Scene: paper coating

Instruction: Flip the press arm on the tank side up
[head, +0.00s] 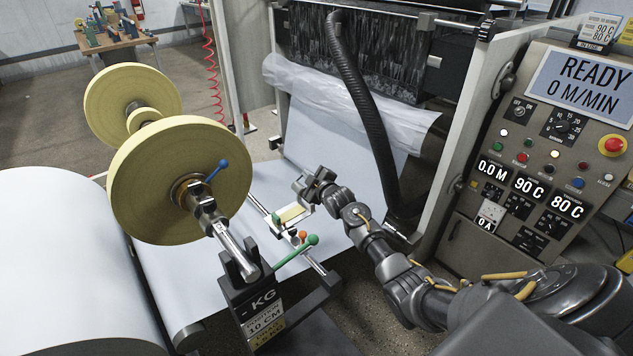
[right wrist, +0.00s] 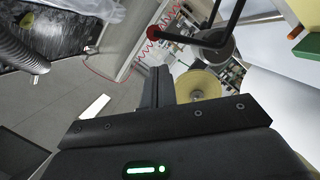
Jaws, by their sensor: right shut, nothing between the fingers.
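My right gripper (head: 310,186) is above the paper web, in front of the coating machine. Its fingers (right wrist: 160,86) are together and empty in the right wrist view. A green-knobbed lever (head: 296,254) lies low beside the roll stand, apart from the gripper. Small orange and dark knobs sit just behind it. A blue-knobbed lever (head: 217,171) is at the roll hub. In the right wrist view, a dark arm with a red knob (right wrist: 153,33) is beyond the fingertips, not touched. I cannot tell for sure which lever is the tank-side press arm. My left gripper is not in view.
A yellowish roll (head: 150,190) on a shaft and a large white roll (head: 60,260) stand at the left. A black hose (head: 365,100) hangs behind my right arm. The control panel (head: 545,150) stands at the right.

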